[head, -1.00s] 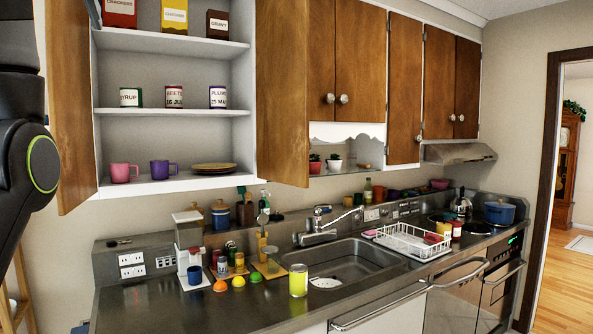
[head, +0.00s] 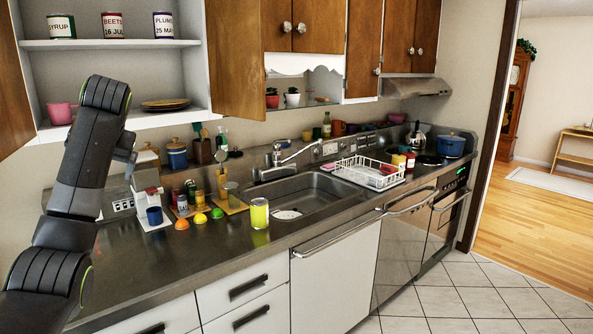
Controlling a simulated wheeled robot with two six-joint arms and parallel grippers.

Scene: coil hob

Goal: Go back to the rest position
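My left arm (head: 85,170) rises from the lower left over the near end of the counter. It bends at the top, in front of the open cabinet. I cannot make out the fingers of my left gripper. My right arm and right gripper are not in view.
Beyond are a sink (head: 300,200), a white dish rack (head: 365,172) and a blue pot (head: 450,146). The tiled floor at right is clear.

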